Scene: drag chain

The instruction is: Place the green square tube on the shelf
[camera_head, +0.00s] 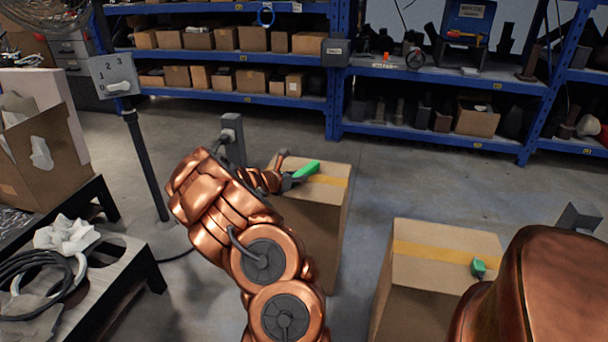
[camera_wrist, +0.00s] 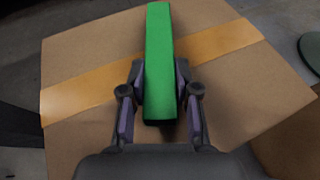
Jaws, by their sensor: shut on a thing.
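The green square tube (camera_head: 306,170) is at my gripper (camera_head: 290,182), over the far cardboard box (camera_head: 318,207) in the head view. In the wrist view the tube (camera_wrist: 159,60) points away from me, and my gripper (camera_wrist: 160,100) is shut on its near part, one finger on each side. The box top (camera_wrist: 85,60) with its yellow tape lies beneath the tube. I cannot tell whether the tube touches the box top. Blue shelves (camera_head: 430,77) with several boxes and dark parts stand along the back.
A second taped box (camera_head: 440,265) at the right front has a small green piece (camera_head: 478,268) on it. A post with a numbered sign (camera_head: 115,75) stands at left, near a black table (camera_head: 100,285). Open floor lies between the boxes and shelves.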

